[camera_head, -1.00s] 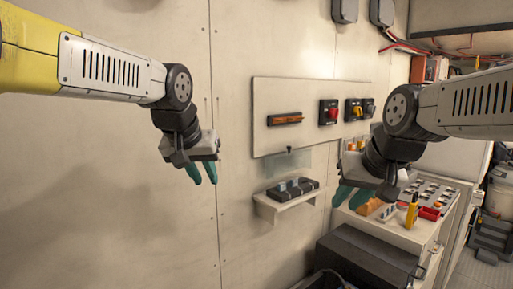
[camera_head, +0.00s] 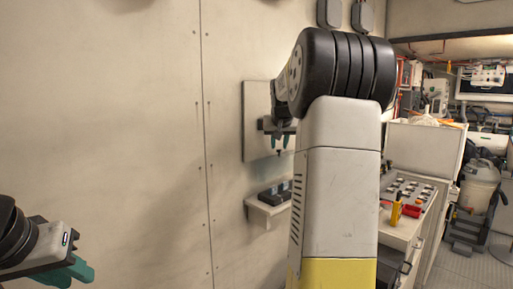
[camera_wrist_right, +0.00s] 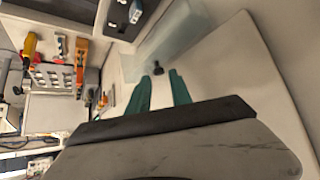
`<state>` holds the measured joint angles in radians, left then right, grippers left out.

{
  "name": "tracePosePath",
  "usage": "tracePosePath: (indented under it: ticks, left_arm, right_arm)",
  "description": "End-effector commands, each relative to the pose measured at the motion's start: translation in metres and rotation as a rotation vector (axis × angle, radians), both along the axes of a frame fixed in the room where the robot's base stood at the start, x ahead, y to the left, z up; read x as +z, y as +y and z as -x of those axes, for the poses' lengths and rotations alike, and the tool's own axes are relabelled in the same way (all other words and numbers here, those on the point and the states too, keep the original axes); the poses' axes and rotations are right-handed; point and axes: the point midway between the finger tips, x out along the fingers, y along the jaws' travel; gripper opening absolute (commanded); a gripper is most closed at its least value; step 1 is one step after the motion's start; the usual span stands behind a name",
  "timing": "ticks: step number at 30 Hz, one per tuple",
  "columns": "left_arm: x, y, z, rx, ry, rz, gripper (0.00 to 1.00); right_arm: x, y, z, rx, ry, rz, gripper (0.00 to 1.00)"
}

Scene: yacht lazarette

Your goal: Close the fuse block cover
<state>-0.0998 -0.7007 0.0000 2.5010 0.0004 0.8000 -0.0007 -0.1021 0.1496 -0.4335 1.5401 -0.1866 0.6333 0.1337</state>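The fuse block (camera_head: 272,194) is a dark base with blue-grey fuses on a small white wall shelf; part of it also shows in the right wrist view (camera_wrist_right: 122,18). Its clear cover (camera_wrist_right: 180,35) stands raised above it, away from the fuses. A small dark knob (camera_wrist_right: 158,68) is on the cover's edge. My right gripper (camera_head: 280,142) is at the wall above the block, its teal fingers apart. In the right wrist view its fingertips (camera_wrist_right: 159,77) lie either side of the knob; contact is unclear. My left gripper (camera_head: 75,272) is low at the left, partly cut off.
My right arm hides much of the wall panel (camera_head: 257,95). A white cabinet (camera_head: 397,230) with a switch panel, a yellow tool (camera_head: 396,211) and a red tray (camera_head: 411,211) stands at the right. The left wall is bare.

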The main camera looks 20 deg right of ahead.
Motion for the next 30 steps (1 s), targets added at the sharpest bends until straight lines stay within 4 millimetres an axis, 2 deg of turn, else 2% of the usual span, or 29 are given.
tracePosePath:
  ticks: [6,15,19,20,30]
  left_arm:
    - [0.000,0.000,0.000,0.000,0.000,0.000,0.26]
    - [0.000,0.000,0.000,0.000,0.000,0.000,0.26]
    - [0.000,0.000,0.000,0.000,0.000,0.000,0.26]
    - [0.000,0.000,0.000,0.000,0.000,0.000,0.26]
    - [0.000,0.000,0.000,0.000,0.000,0.000,0.26]
  right_arm:
    - [-0.016,-0.006,-0.015,-0.001,0.001,-0.001,0.26]
    - [-0.018,-0.007,-0.017,0.000,-0.001,-0.001,0.26]
    - [-0.018,-0.007,-0.017,0.001,-0.001,0.000,0.02]
    - [-0.018,-0.007,-0.017,0.000,-0.001,-0.001,0.00]
    - [-0.018,-0.007,-0.016,0.001,0.000,-0.001,0.00]
